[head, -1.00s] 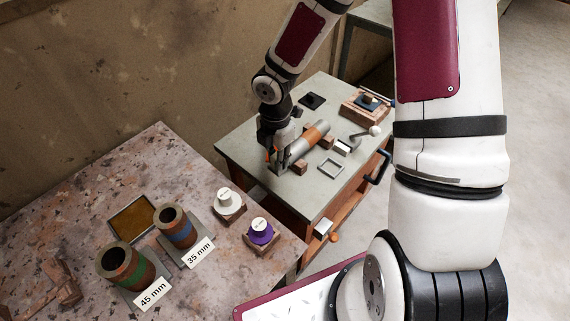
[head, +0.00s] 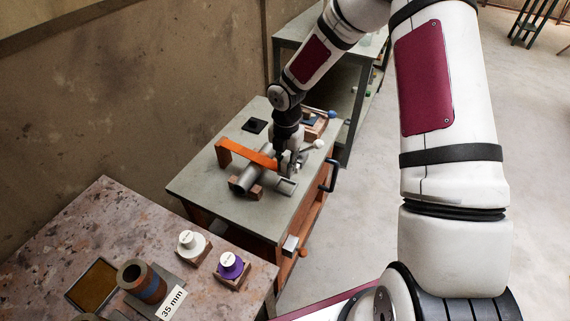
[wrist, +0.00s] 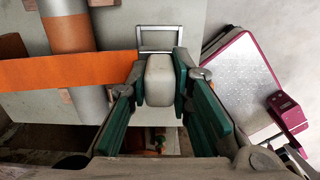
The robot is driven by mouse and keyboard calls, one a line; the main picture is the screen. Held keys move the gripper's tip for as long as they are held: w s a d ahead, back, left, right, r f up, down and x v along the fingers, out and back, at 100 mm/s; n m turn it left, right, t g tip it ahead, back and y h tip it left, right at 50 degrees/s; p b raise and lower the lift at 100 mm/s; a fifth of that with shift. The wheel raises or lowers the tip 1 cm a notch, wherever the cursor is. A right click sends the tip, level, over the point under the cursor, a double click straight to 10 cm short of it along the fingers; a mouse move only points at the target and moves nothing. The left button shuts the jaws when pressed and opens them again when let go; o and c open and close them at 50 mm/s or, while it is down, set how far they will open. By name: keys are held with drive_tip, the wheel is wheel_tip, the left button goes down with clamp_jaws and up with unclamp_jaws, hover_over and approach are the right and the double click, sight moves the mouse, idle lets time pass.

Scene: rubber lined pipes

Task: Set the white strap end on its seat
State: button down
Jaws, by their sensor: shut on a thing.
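My gripper (head: 286,168) is shut on the white strap end (wrist: 159,80), a pale rounded block held between the green-padded fingers in the wrist view. The orange strap (head: 248,155) runs left from my gripper across the grey pipe (head: 249,182); its far end bends down on the left. The strap (wrist: 65,70) also crosses the pipe in the wrist view. I cannot tell whether it touches the pipe. A small grey square frame (head: 287,187), perhaps the seat, lies on the bench right of the pipe. In the wrist view the frame (wrist: 159,28) shows just beyond the strap end, which appears apart from it.
The pipe rests on wooden blocks (head: 237,186) on the grey bench (head: 203,185). A black square (head: 254,125) lies behind. A white knob (head: 318,144) stands near my gripper on the right. White (head: 189,240) and purple (head: 231,263) pieces stand on the nearer table.

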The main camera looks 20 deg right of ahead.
drive_tip(key=shift+f, duration=0.1)
drive_tip(key=b, duration=0.3)
hover_over(286, 187)
drive_tip(key=shift+a+f, duration=0.15)
drive_tip(key=shift+f, duration=2.85)
drive_tip(key=shift+f, duration=0.35)
drive_tip(key=c, duration=1.4)
unclamp_jaws()
drive_tip(key=shift+o, duration=0.2)
